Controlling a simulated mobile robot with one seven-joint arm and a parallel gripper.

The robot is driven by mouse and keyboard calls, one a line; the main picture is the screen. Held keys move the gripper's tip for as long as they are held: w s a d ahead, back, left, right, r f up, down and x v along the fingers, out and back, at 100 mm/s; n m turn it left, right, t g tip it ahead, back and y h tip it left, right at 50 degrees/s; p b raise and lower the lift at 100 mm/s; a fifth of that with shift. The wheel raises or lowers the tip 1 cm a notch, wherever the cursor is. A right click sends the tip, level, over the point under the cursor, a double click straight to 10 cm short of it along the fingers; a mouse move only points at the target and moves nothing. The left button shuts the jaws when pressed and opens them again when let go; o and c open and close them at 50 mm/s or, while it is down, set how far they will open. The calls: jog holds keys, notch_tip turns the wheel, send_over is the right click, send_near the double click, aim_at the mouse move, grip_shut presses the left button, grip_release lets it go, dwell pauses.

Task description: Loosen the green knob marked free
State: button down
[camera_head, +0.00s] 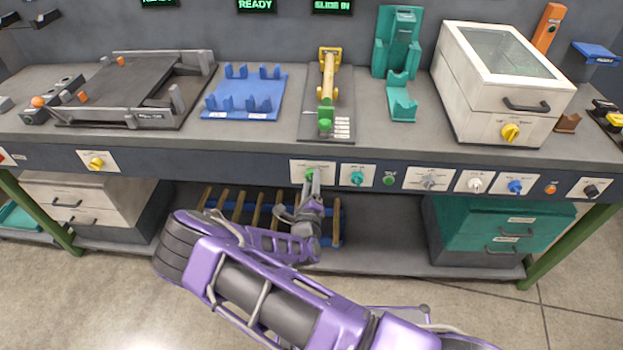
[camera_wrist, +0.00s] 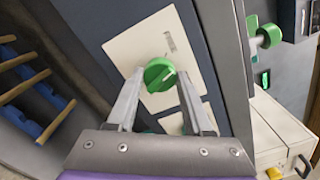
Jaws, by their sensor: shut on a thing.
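The green knob (camera_head: 309,174) sits on a white plate on the bench's front panel. It shows large in the wrist view (camera_wrist: 158,76), round with a raised grip bar and a pale mark. The print on its plate (camera_wrist: 133,46) is too small to read. My gripper (camera_head: 312,186) reaches up to the panel from below, its two fingers on either side of the knob and shut on it. The fingers hide part of the knob and plate in the head view.
A yellow and green fixture (camera_head: 328,80) stands on the bench above. A blue rack with wooden rods (camera_head: 235,208) lies on the shelf below, beside my arm.

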jog(key=n+p, duration=0.1)
jog(key=n, duration=0.4)
dwell(0.6)
jog(key=shift+c, duration=1.5)
grip_release()
jog(key=s, duration=1.7)
jog(key=shift+s+a, duration=0.2)
jog(key=shift+a, duration=0.1)
